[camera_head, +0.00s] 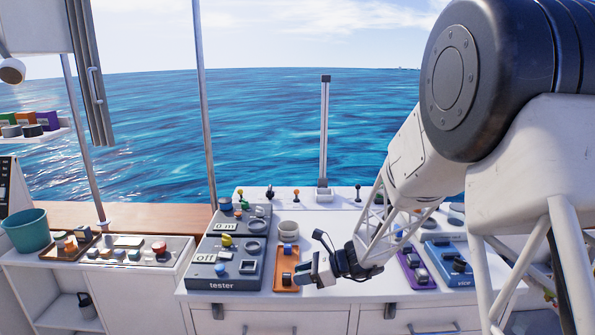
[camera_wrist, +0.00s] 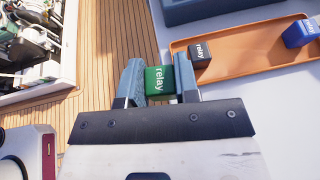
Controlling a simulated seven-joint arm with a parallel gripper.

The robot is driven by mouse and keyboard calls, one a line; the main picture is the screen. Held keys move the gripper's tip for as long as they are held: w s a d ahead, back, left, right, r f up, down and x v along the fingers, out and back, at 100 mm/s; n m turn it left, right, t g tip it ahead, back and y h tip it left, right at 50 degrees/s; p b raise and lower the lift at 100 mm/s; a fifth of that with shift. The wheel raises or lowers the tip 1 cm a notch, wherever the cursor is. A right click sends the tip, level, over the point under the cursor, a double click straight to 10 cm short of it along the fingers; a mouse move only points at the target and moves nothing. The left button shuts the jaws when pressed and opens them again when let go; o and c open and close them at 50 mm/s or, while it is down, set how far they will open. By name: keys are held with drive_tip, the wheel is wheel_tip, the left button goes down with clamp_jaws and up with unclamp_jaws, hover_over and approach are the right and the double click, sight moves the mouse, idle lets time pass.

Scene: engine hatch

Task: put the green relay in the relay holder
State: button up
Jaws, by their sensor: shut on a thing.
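The green relay (camera_wrist: 159,79) is a small block with a white "relay" label. In the wrist view it sits between the two blue-grey fingers of my gripper (camera_wrist: 159,82), which is shut on it. In the head view my gripper (camera_head: 310,271) is at the bench front, just right of the orange tray (camera_head: 278,267). I cannot make out the green relay in that view. I cannot surely pick out the relay holder in either view.
The orange tray (camera_wrist: 238,58) holds a black relay (camera_wrist: 200,54) and a blue relay (camera_wrist: 300,33). A grey tester (camera_head: 222,270) stands left of it, and a purple tray (camera_head: 416,270) to the right. Open machinery (camera_wrist: 35,38) lies beyond the plank deck (camera_wrist: 112,45).

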drive_tip(key=w+d+r+m+t+h, duration=0.3)
drive_tip(key=w+d+r+m+t, duration=0.15)
drive_tip(key=w, duration=0.35)
drive_tip(key=w+d+r+m+t+h, duration=0.35)
drive_tip(key=w+m+t, duration=0.25)
drive_tip(key=w, duration=0.2)
drive_tip(key=w+d+r+m+t+h, duration=0.1)
drive_tip(key=w+d+r+m+h, duration=0.2)
drive_tip(key=d+m+h, duration=0.3)
drive_tip(key=shift+d+r+t+h, duration=0.35)
drive_tip(key=shift+d+r+h, duration=0.1)
drive_tip(key=shift+d, duration=0.95)
drive_tip(key=shift+a, duration=0.1)
drive_tip(key=s+a+f+n+g+y, duration=0.2)
drive_tip(key=s+a+n+y, duration=0.25)
drive_tip(key=a, duration=0.35)
drive_tip(key=s+a+f+n+g+y, duration=0.2)
drive_tip(key=s+a+n+y, duration=0.25)
drive_tip(key=a, duration=0.45)
drive_tip(key=s+a+f+n+g+y, duration=0.1)
drive_tip(key=s+a+n+g, duration=0.3)
drive_tip(key=s, duration=0.4)
drive_tip(key=s+a+f+n+g+y, duration=0.1)
drive_tip(key=s+a+n+g+y, duration=0.2)
drive_tip(key=s, duration=0.6)
drive_tip(key=a+n+g, duration=0.1)
drive_tip(key=a+g, duration=0.1)
drive_tip(key=shift+s+a+n+g+y, duration=0.2)
drive_tip(key=shift+a+n+g+y, duration=0.1)
drive_tip(key=shift+n, duration=0.05)
